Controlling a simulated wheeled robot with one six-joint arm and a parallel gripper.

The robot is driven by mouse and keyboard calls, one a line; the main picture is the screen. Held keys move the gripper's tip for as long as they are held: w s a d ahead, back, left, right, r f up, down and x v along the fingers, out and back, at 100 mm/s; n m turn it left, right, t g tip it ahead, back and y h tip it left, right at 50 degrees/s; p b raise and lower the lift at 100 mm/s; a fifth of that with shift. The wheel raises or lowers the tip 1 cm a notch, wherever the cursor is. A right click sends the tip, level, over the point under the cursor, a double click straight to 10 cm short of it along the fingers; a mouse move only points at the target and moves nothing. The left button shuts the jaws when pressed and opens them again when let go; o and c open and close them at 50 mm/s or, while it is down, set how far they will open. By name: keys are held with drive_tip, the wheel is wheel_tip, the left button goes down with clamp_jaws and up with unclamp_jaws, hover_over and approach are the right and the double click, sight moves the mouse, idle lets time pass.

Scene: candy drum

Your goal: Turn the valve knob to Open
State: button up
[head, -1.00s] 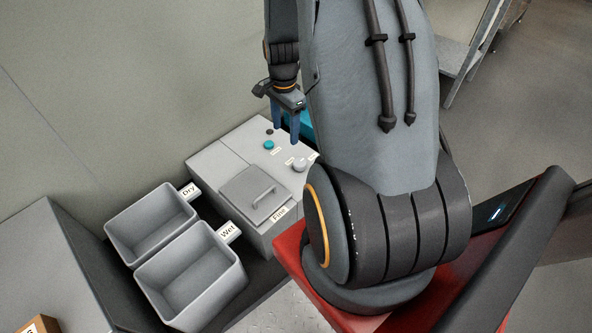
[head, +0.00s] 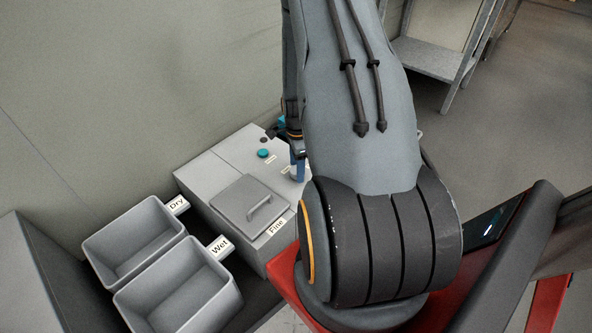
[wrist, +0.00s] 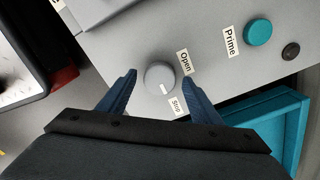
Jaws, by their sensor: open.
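The valve knob (wrist: 159,78) is a round grey dial on the grey machine top (wrist: 205,60). In the wrist view it sits between the tips of my gripper (wrist: 158,82), whose two blue fingers are open with a gap on each side. A white mark on the knob's face points toward the Stop label (wrist: 176,105). The Open label (wrist: 185,62) is to the upper right of the knob. In the head view my gripper (head: 298,168) is low over the machine's right part, and the knob is mostly hidden there.
A teal Prime button (wrist: 258,33) and a small dark button (wrist: 291,51) are right of the knob. A teal tray (wrist: 270,125) lies beside the machine. A lid with a handle (head: 250,203) and the Dry (head: 120,222) and Wet (head: 150,290) bins are left in the head view.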

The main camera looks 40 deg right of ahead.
drive_tip(key=shift+f, duration=0.4)
drive_tip(key=c, duration=1.1)
